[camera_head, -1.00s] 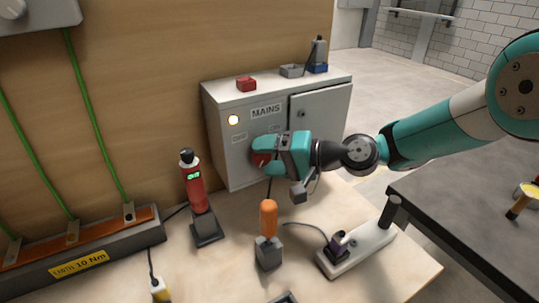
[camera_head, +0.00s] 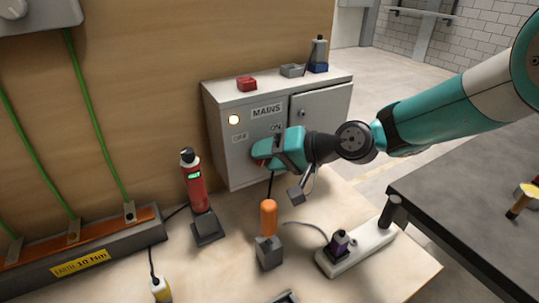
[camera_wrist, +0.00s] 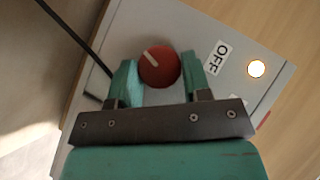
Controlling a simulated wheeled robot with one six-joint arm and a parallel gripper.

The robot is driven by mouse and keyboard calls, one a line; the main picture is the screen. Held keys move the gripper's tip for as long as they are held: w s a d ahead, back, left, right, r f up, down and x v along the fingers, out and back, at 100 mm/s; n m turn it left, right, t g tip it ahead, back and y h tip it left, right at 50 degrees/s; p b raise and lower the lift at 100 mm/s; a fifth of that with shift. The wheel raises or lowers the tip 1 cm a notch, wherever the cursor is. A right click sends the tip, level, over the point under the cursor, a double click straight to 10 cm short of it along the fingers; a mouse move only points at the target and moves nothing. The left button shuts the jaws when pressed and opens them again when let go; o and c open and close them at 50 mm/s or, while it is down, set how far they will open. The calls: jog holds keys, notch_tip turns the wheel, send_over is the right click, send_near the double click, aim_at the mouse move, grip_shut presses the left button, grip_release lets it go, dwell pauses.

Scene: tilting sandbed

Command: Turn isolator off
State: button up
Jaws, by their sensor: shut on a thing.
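The isolator is a grey cabinet (camera_head: 233,165) marked MAINS, with an OFF label (camera_head: 239,137) at left and an ON label (camera_head: 275,127) at the upper right of the knob. The OFF label also shows in the wrist view (camera_wrist: 218,57). The round red knob (camera_wrist: 159,67) is on its front; its white pointer line lies at its upper left in the wrist view, away from the OFF label. My gripper (camera_wrist: 160,78) is shut on the knob, one teal finger on each side. In the head view my gripper (camera_head: 266,152) hides most of the knob. A lamp (camera_head: 234,119) glows.
A red tool (camera_head: 193,185) stands left of the cabinet. An orange-handled screwdriver (camera_head: 268,217) stands upright in a holder in front. A white power strip (camera_head: 358,252) lies at right. A dark table (camera_head: 470,200) is beyond it. Small items sit on the cabinet top.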

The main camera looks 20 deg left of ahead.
jog(key=n+t+h, duration=0.1)
jog(key=h, duration=0.1)
jog(key=n+t+h, duration=0.1)
jog(key=shift+s+a+r+n+t+b, duration=0.2)
jog(key=shift+s+n+t+b, duration=0.05)
jog(key=shift+n+t+b, duration=0.1)
jog(key=n+t+h+b, duration=0.1)
jog(key=n+t+h, duration=0.1)
jog(key=h, duration=0.1)
jog(key=shift+s+a+t, duration=0.1)
jog(key=shift+s+t, duration=0.05)
jog(key=shift+t, duration=0.2)
jog(key=shift+h, duration=0.3)
jog(key=o, duration=0.9)
jog(key=b+v, duration=0.3)
jog(key=v, duration=1.4)
jog(key=shift+s+d, duration=0.2)
jog(key=shift+s, duration=0.1)
